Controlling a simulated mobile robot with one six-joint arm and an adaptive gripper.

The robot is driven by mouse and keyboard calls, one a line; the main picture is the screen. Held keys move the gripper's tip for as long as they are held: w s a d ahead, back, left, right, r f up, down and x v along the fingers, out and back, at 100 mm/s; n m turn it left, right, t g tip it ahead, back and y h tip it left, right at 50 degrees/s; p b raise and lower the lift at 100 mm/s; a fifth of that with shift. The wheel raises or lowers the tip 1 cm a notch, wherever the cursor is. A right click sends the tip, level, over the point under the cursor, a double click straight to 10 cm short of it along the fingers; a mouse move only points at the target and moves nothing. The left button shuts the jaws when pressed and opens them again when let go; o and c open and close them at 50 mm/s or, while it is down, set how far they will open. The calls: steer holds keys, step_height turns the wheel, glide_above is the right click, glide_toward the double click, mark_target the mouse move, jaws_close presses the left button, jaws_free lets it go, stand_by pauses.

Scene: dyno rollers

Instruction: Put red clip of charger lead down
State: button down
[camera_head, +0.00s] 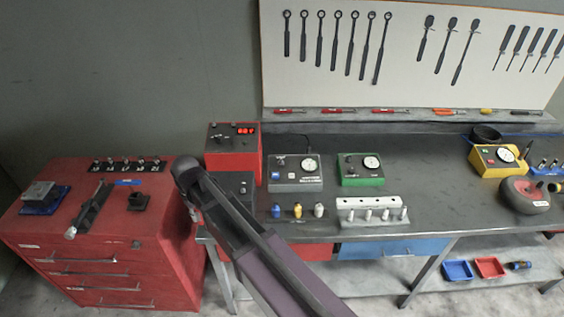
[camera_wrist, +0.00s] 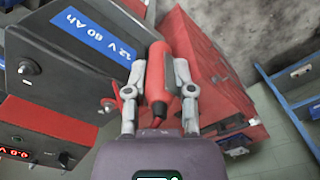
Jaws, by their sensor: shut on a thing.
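A red clip (camera_wrist: 165,75) stands between the two fingers of my gripper (camera_wrist: 159,68) in the wrist view, and the gripper is shut on it. A dark battery box (camera_wrist: 62,50) with a blue "12 V 80 Ah" label lies just left of the clip. Round terminals (camera_wrist: 30,67) show on its face, with a small red part near the left finger. The red charger with a lit display (camera_wrist: 30,143) is at the lower left; it also stands on the bench in the head view (camera_head: 220,158). In the head view my arm hides most of the gripper, and I cannot make out the clip.
Grey (camera_head: 296,182) and green (camera_head: 362,177) gauge boxes and several small coloured bottles are right of my arm. The bench's front middle has some free room.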

step_height(320, 180, down, 11)
steer(key=b, duration=1)
steer(key=shift+s, duration=0.15)
